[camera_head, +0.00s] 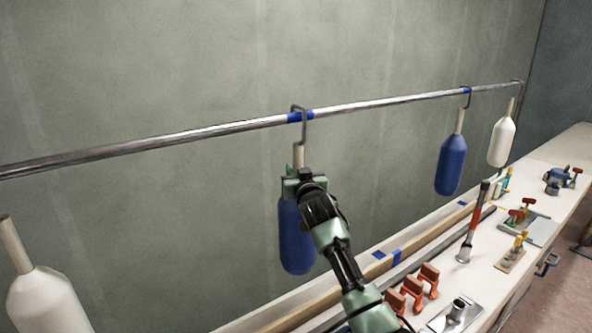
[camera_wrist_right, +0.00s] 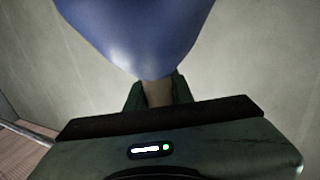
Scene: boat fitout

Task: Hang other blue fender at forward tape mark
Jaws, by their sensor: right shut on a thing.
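A blue fender (camera_head: 297,240) hangs upright below the rail (camera_head: 200,133), its hook (camera_head: 305,128) over the rail at a blue tape mark (camera_head: 294,117). My right gripper (camera_head: 300,186) is shut on the neck of this fender, just above its blue body. The right wrist view shows the blue body (camera_wrist_right: 135,35) and the pale neck (camera_wrist_right: 158,92) between my fingers. The other blue fender (camera_head: 451,165) hangs farther right at another blue tape mark (camera_head: 466,90). My left gripper is not in view.
White fenders are at the rail's far right (camera_head: 502,140) and at the lower left (camera_head: 45,300). Below the rail, the bench (camera_head: 490,275) holds orange clamps (camera_head: 412,288), a red-and-black upright tool (camera_head: 474,225) and metal fittings. The wall stands close behind the rail.

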